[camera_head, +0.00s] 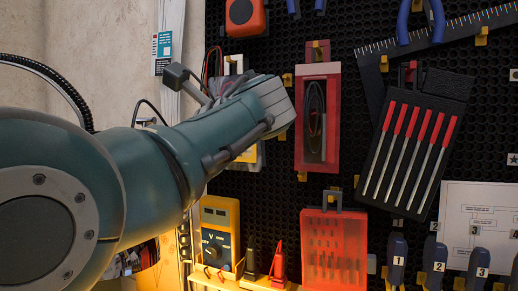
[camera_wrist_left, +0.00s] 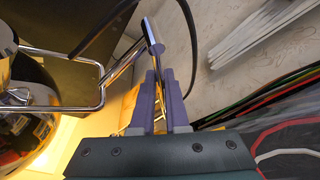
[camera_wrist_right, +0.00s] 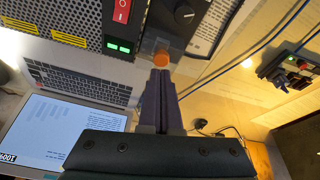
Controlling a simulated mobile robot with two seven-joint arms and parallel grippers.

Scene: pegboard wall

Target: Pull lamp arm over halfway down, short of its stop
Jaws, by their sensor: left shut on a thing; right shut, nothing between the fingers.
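The lamp arm (camera_wrist_left: 98,88) is a chrome tube frame at the left of the left wrist view. Its cross bar ends in a round tip above my fingers. My left gripper (camera_wrist_left: 158,76) is shut on the lamp arm's chrome bar. A shiny lamp head (camera_wrist_left: 35,112) with a warm glow beside it sits at the left edge. In the head view my left arm covers the lamp and the fingers. My right gripper (camera_wrist_right: 160,76) is shut and empty, its tips just below an orange knob in the right wrist view; whether they touch is unclear.
The pegboard holds a red-framed case (camera_head: 317,140), a screwdriver set (camera_head: 415,140), a red bit box (camera_head: 334,250) and a yellow multimeter (camera_head: 219,233). A dark cable passes near the left fingers. By the right gripper are a laptop (camera_wrist_right: 70,125) and a device with an orange knob (camera_wrist_right: 161,58).

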